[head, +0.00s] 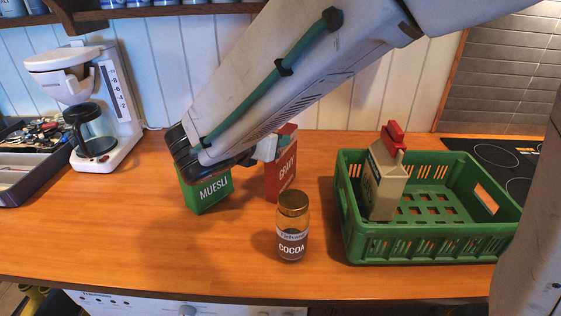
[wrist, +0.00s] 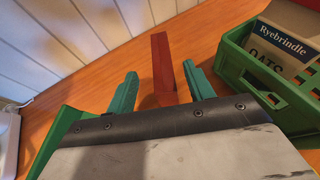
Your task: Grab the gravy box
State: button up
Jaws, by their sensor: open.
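The gravy box (head: 284,172) is a red carton with white lettering, standing upright on the wooden counter behind the cocoa jar. My arm reaches over from the upper right, and its wrist hides part of the box's left side. In the wrist view my gripper (wrist: 159,72) is open, with one green finger on each side of the red gravy box (wrist: 161,52). A gap shows at the left finger; the right finger is closer to the box. Whether it touches I cannot tell.
A green muesli box (head: 210,192) stands just left of the gravy box, partly under my wrist. A cocoa jar (head: 291,240) stands in front. A green crate (head: 430,245) at right holds an oats carton (head: 383,185). A coffee maker (head: 105,120) and utensil tray (head: 20,180) are at left.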

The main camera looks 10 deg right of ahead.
aim_at(282, 163)
jog(key=x, duration=0.5)
jog(key=shift+d+f, duration=0.15)
jog(key=shift+f, duration=0.1)
grip_shut()
jog(key=shift+r, duration=0.15)
